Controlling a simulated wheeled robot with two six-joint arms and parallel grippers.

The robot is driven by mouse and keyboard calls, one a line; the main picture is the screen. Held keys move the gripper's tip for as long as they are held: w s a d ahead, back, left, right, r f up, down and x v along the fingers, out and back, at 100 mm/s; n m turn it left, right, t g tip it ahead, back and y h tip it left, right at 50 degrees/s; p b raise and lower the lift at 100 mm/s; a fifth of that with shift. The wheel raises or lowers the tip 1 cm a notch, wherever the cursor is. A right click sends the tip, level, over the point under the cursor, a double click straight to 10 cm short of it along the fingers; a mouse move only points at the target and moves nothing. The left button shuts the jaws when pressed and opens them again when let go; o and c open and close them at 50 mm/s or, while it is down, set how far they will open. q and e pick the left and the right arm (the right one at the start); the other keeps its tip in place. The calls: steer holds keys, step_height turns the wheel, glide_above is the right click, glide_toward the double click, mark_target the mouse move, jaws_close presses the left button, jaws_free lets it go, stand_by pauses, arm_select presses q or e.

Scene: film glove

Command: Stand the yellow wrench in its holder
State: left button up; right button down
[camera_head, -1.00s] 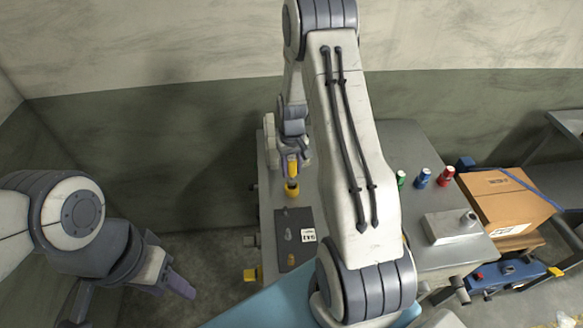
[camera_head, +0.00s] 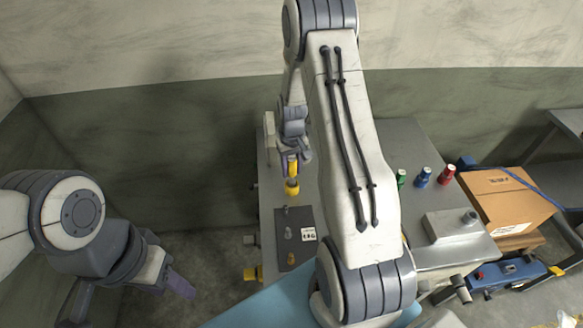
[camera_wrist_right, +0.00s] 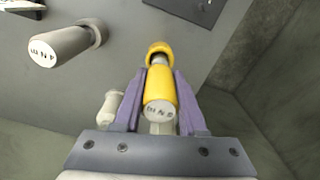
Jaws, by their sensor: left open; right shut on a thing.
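The yellow wrench (camera_wrist_right: 158,86) has a thick yellow handle with a dark-lettered pale end cap; in the head view it is a small yellow piece (camera_head: 292,168). My right gripper (camera_wrist_right: 160,76) is shut on its handle, one finger on each side. A short metal shaft shows between the handle and the yellow ring-shaped holder (camera_wrist_right: 158,47), which stands on the table in the head view (camera_head: 292,188). The wrench is lined up over the holder; I cannot tell how far its tip is inside. My left gripper (camera_head: 180,284) is open and empty, away from the table.
A grey tool (camera_wrist_right: 60,45) stands in a grey holder. Green (camera_head: 401,178), blue (camera_head: 423,177) and red (camera_head: 447,175) pieces stand at the table's right. A dark mat (camera_head: 305,214) lies in front of the yellow holder. A cardboard box (camera_head: 505,200) is beyond the right edge.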

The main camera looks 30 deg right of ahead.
mark_target(292, 175)
steer(key=shift+f+b, duration=1.1)
steer(key=shift+f, duration=0.55)
steer(key=shift+c, duration=1.9)
jaws_free()
steer(key=shift+r, duration=0.1)
steer(key=shift+r, duration=0.35)
step_height(292, 175, up, 10)
steer(key=b, duration=0.2)
steer(key=shift+f+b, duration=0.15)
steer(key=shift+b, duration=0.2)
